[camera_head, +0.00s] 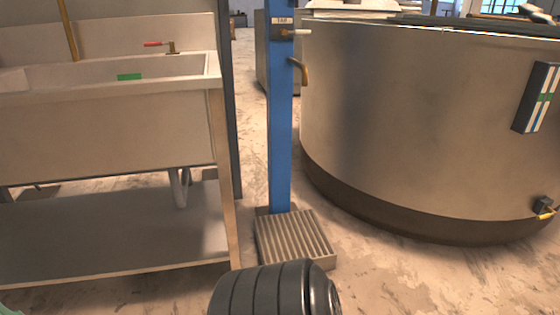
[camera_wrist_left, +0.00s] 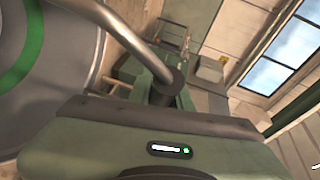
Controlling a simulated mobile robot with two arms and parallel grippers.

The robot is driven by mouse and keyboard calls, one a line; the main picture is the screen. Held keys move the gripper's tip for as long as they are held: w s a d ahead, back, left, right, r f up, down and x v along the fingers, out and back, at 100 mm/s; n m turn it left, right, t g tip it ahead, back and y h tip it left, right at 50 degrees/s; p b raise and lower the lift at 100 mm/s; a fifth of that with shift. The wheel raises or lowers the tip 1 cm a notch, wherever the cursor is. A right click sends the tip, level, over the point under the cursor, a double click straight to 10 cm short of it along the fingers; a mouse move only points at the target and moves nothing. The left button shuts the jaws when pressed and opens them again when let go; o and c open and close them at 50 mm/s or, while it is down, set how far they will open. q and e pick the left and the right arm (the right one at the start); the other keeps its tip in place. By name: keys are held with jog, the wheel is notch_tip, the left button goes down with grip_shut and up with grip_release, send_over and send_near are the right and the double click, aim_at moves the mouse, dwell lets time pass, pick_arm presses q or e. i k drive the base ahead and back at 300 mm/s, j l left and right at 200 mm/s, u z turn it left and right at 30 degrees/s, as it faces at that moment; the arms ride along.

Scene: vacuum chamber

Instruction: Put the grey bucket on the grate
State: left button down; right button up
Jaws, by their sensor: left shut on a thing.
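The grate (camera_head: 293,238) is a small ribbed metal square on the floor at the foot of the blue post, in the lower middle of the head view. In the left wrist view, a large grey round thing with a green band, seemingly the grey bucket (camera_wrist_left: 75,65), fills the left side and is cut off by the frame. A curved metal handle (camera_wrist_left: 125,28) runs from the top down to my left gripper (camera_wrist_left: 166,90), which is shut on it. My left gripper and the bucket cannot be made out in the head view. My right gripper is not in view.
A blue post (camera_head: 280,120) with a small tap rises behind the grate. A steel sink (camera_head: 110,125) with a lower shelf stands left. A large round steel tank (camera_head: 420,120) stands close on the right. A dark ribbed cylinder (camera_head: 265,290), perhaps mine, covers the floor before the grate.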

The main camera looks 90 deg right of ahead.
aim_at(293, 234)
jog(key=l+z, duration=0.2)
jog(key=z, duration=1.6)
jog(key=i+z, duration=0.1)
jog(key=z, duration=0.3)
jog(key=i+l+z, duration=0.1)
jog(key=z, duration=0.35)
jog(key=i+z, duration=0.15)
jog(key=z, duration=0.25)
jog(key=i+j+z, duration=0.1)
jog(key=z, duration=0.3)
jog(key=i+j+z, duration=0.6)
jog(key=i+j, duration=0.15)
